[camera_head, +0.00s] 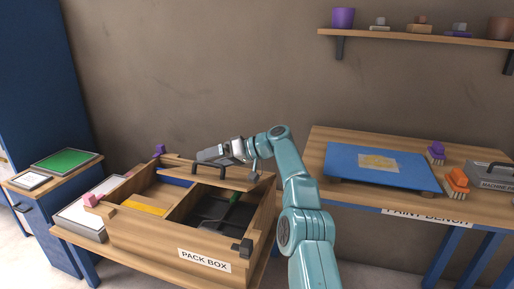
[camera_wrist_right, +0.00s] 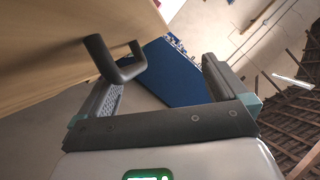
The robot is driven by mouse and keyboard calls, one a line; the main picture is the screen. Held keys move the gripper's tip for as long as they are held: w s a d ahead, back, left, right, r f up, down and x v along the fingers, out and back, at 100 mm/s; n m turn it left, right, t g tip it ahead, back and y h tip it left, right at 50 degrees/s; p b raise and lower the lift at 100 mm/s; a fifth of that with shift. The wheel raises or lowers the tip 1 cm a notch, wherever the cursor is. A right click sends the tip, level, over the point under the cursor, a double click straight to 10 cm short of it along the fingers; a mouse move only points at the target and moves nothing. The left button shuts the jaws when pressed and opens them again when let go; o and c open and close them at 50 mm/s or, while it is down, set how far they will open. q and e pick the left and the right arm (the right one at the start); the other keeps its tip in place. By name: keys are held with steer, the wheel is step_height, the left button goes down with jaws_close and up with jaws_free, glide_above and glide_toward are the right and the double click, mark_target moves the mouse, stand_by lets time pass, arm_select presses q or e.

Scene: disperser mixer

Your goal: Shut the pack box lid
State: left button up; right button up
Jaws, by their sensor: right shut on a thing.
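The wooden pack box (camera_head: 150,232) stands on a low bench at the lower left of the head view, its top largely open. Its wooden lid (camera_head: 215,177) is seen nearly edge-on at the back and stands raised, so I cannot tell its exact tilt. In the right wrist view the lid's underside or face (camera_wrist_right: 50,50) fills the upper left, with a dark bar handle (camera_wrist_right: 115,62) on it. My right gripper (camera_head: 240,150) is at the lid's upper edge, shut on the handle, which lies by one finger in the wrist view (camera_wrist_right: 160,95). My left gripper is out of view.
Inside the box are a yellow piece (camera_head: 143,207), a blue piece (camera_head: 175,181) and dark items (camera_head: 208,212). A paint bench (camera_head: 335,152) with a blue board stands at the right. A blue cabinet (camera_head: 45,225) stands at the left.

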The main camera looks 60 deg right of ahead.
steer(key=s+r, duration=0.1)
steer(key=s+d+r+p, duration=0.1)
steer(key=s, duration=0.1)
steer(key=shift+d+r, duration=0.1)
steer(key=shift+r, duration=0.2)
steer(key=shift+s+r, duration=0.35)
steer(key=shift+s, duration=0.25)
steer(key=shift+s+r, duration=0.3)
steer(key=shift+s, duration=0.25)
steer(key=c, duration=0.6)
steer(key=shift+s+d+r+p, duration=0.2)
steer(key=shift+s+d+p, duration=1)
steer(key=shift+s+p, duration=0.25)
steer(key=shift+s+d+r+p, duration=0.2)
steer(key=shift+s+d+p, duration=1.05)
steer(key=shift+s+p, duration=0.2)
steer(key=shift+s+d+r+p, duration=0.2)
steer(key=shift+s+d+p, duration=1)
steer(key=shift+s+p, duration=0.25)
steer(key=shift+c, duration=0.2)
